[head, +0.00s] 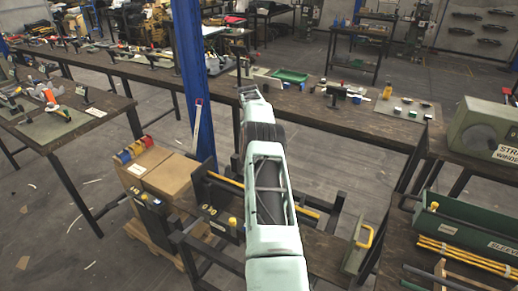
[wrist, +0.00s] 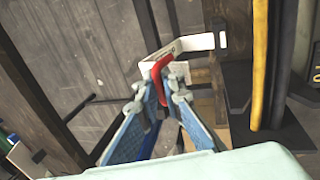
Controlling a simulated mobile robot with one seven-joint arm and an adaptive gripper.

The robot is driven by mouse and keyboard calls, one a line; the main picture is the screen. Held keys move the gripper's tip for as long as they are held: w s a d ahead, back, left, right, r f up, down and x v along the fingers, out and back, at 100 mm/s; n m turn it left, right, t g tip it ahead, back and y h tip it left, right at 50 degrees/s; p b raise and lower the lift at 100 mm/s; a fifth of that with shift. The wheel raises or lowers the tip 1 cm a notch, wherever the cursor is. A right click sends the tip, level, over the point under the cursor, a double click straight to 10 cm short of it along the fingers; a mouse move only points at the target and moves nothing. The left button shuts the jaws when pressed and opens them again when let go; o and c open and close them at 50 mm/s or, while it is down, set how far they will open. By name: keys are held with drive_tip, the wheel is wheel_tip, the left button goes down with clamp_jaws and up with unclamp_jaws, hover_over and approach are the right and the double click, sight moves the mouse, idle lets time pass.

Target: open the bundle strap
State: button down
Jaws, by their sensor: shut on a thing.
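In the wrist view, my gripper (wrist: 164,96) has its blue-padded fingers drawn together at the tips. They are shut on a red hooked lever (wrist: 163,65), whose lower end lies between them. The lever sits against a bent pale band (wrist: 196,43), which looks like the bundle strap. Yellow and dark rods (wrist: 260,65) run upright just right of the band. I cannot tell whether the band is fastened around them.
A black bracket (wrist: 270,140) stands close right of the fingers in the wrist view. In the head view, cardboard boxes (head: 160,172) are left of the rack, a blue post (head: 192,80) rises behind, and a green winder (head: 482,133) stands on the right bench.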

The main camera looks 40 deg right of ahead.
drive_tip(key=shift+d+r, duration=0.2)
drive_tip(key=shift+r, duration=0.1)
drive_tip(key=c, duration=2.4)
unclamp_jaws()
drive_tip(key=shift+a+f, duration=0.15)
drive_tip(key=v, duration=1.2)
